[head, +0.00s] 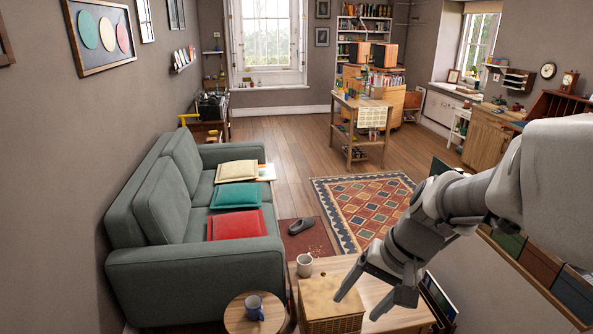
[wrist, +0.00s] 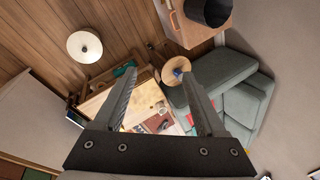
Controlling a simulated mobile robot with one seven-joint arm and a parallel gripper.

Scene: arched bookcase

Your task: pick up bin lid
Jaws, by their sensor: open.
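My gripper (head: 355,309) is open, pointing down over the wooden coffee table, close to a woven box (head: 332,325) with a flat tan top (head: 325,292). In the wrist view my gripper (wrist: 162,74) has its fingers spread with nothing held between them. I cannot tell for sure which thing is the bin lid; the woven box's top is the only lid-like surface that shows clearly.
A pale mug (head: 305,265) stands behind the woven box. A blue mug (head: 254,307) stands on a round side table (head: 236,321). The green sofa (head: 150,265) is to the left. A white round lamp (wrist: 85,47) shows in the wrist view. The patterned rug (head: 362,205) is clear.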

